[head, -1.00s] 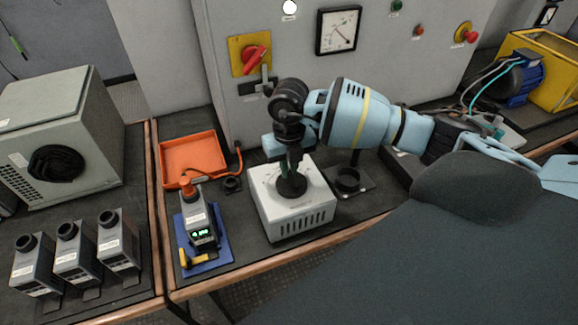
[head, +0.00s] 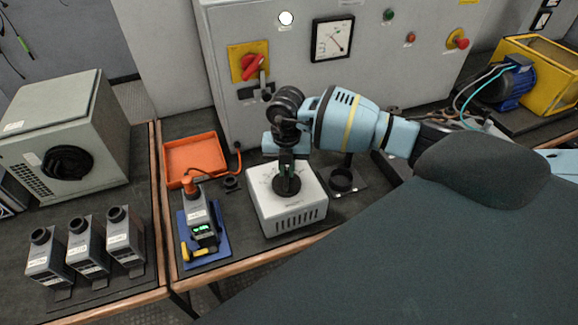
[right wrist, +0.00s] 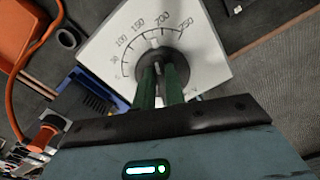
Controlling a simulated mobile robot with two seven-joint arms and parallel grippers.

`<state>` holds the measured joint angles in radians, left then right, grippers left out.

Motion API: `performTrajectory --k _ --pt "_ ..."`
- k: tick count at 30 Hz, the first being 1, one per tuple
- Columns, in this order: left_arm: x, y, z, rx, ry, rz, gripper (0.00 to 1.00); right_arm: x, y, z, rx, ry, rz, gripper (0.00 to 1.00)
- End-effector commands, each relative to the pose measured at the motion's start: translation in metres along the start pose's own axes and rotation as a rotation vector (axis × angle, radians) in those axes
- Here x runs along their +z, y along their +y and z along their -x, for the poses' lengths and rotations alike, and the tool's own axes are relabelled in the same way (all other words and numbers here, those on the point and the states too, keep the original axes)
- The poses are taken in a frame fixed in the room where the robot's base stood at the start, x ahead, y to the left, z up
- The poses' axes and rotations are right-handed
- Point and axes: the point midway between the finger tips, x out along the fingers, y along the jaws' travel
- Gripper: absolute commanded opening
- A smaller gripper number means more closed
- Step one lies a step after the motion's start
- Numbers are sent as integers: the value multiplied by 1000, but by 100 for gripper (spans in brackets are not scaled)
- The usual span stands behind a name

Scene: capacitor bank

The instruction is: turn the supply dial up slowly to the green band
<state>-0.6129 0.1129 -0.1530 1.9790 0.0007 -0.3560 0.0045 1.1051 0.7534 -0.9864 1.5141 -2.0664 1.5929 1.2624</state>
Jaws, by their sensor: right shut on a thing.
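The supply dial is a black round knob (head: 286,187) on top of a white vented box (head: 290,218). In the right wrist view the knob (right wrist: 176,62) sits inside a printed scale with numbers rising to about 250. My right gripper (head: 287,176) comes down from above and is shut on the knob; its green fingers (right wrist: 162,88) show in the right wrist view. They hide part of the knob, so I cannot read its setting exactly. A square needle meter (head: 332,38) hangs on the grey panel; its needle is too small to read surely. My left gripper is out of view.
A handheld meter with lit green digits (head: 204,229) lies on a blue mat left of the box. An orange tray (head: 194,158) is behind it. A black ring stand (head: 342,180) is close right.

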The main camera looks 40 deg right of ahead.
Motion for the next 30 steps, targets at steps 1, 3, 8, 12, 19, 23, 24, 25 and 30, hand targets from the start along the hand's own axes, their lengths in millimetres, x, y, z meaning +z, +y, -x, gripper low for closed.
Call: performTrajectory --k 1,3,8,12,19,23,24,25,30 --pt "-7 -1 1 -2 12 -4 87 1 0 5 3 -5 -23 0" --pt "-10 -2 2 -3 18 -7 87 1 0 4 3 -4 -51 0" --pt "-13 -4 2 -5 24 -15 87 1 -1 3 2 -4 -92 0" --pt "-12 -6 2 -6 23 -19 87 1 -1 2 2 -3 -105 0" --pt "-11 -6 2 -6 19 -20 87 1 -2 1 2 -3 -107 0" --pt "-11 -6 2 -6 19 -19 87 1 -2 1 2 -3 -106 16" --pt "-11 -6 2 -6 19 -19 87 1 -2 1 2 -3 -106 21" --pt "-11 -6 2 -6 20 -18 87 1 -2 1 2 -3 -106 25" --pt "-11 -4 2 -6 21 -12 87 1 -2 1 1 -2 -105 34"
